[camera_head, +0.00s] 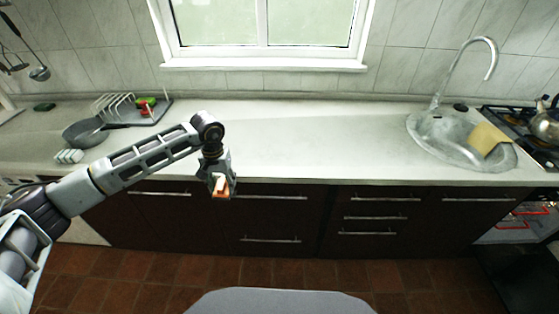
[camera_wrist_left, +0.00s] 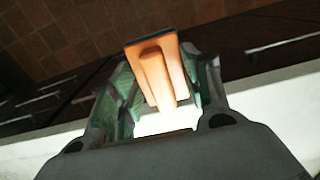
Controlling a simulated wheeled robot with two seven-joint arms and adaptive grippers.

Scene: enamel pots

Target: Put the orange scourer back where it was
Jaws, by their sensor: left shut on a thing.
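The orange scourer (camera_head: 221,186) is held in my left gripper (camera_head: 219,183), in front of the counter's front edge in the head view. In the left wrist view the scourer (camera_wrist_left: 160,72) sits between the two fingers of the left gripper (camera_wrist_left: 160,90), which are shut on it. It has a raised ridge along its middle and a dark edge at its far end. My right gripper is in neither view.
The pale counter (camera_head: 300,140) is clear in its middle. At the left stand a dark pan (camera_head: 84,133) and a dish rack (camera_head: 118,105) with red and green items. At the right are a sink (camera_head: 440,135) with a yellowish board (camera_head: 488,138), a tap (camera_head: 462,62) and a hob with a kettle (camera_head: 546,124).

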